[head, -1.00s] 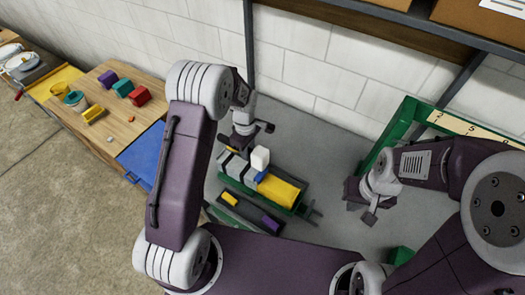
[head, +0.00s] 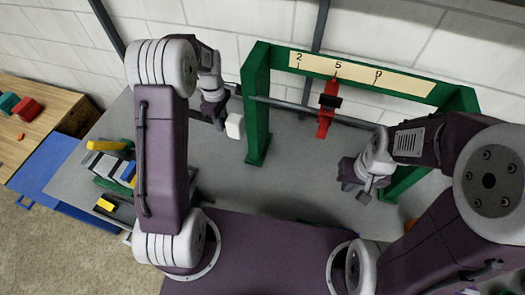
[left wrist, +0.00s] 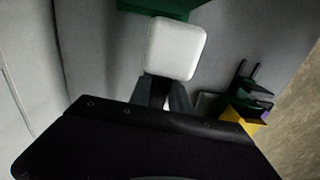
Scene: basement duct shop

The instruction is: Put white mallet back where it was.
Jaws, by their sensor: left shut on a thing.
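The white mallet (head: 234,126) is in my left gripper (head: 222,112), with its pale block-shaped head showing beside the jaws. In the head view it appears just left of the green frame's left post; I cannot tell the gap. In the left wrist view the mallet head (left wrist: 175,48) sits beyond the fingers (left wrist: 165,95), and its handle is mostly hidden between them. My right gripper (head: 360,182) is empty, its fingers apart, in front of the right part of the green frame.
A green frame (head: 257,100) with a number strip (head: 362,72), a rod and a red hanging piece (head: 326,118) stands on the grey table (head: 290,180). Left are a yellow block (head: 107,145) and other blocks on a green-sided holder. A wooden table (head: 50,125) stands further left.

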